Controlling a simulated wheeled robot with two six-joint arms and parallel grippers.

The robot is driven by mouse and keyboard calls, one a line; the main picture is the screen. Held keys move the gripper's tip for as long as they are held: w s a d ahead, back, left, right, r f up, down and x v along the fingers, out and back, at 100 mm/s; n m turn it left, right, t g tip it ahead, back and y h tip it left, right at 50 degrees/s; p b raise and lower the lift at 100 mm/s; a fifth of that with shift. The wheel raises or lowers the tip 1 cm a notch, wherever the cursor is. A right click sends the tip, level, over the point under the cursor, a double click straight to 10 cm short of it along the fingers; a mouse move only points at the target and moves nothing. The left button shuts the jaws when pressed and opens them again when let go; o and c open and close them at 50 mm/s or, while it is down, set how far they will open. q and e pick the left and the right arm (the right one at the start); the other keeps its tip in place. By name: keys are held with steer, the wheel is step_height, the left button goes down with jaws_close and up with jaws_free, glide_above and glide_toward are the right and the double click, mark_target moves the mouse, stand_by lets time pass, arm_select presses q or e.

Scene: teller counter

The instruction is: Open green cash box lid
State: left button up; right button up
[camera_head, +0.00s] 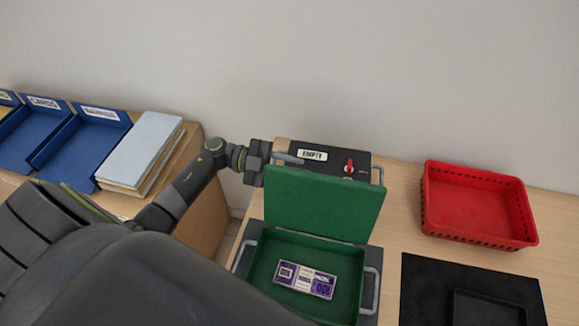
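The green cash box (257,259) stands on the counter with its lid (325,203) raised upright at the back. A purple bundle of banknotes (306,280) lies inside on the box floor. My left gripper (288,159) is at the top left edge of the lid, with a finger showing just above and behind that edge. Whether it touches the lid, and whether its fingers are apart, I cannot tell. My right gripper is out of view.
Behind the lid is a dark panel with an "EMPTY" label (312,155) and a red switch (349,167). A red basket (478,205) stands at right, behind a black mat (425,292) with a dark tray (487,309). Blue trays (80,145) and stacked binders (143,150) are at left.

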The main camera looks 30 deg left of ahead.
mark_target(286, 176)
arm_select(q)
steer(key=shift+c, duration=0.2)
jaws_close()
steer(key=shift+r, duration=0.1)
steer(key=shift+s+d+r+m, duration=0.2)
steer(key=shift+s+r+m, duration=0.25)
steer(key=shift+s+m, duration=0.35)
steer(key=shift+s+d+r+m, duration=0.2)
steer(key=shift+s+r+m, duration=0.2)
steer(key=shift+s+m, duration=0.35)
steer(key=shift+s+n, duration=0.1)
steer(key=shift+n, duration=0.15)
steer(key=shift+o, duration=0.2)
jaws_free()
steer(key=shift+f, duration=0.1)
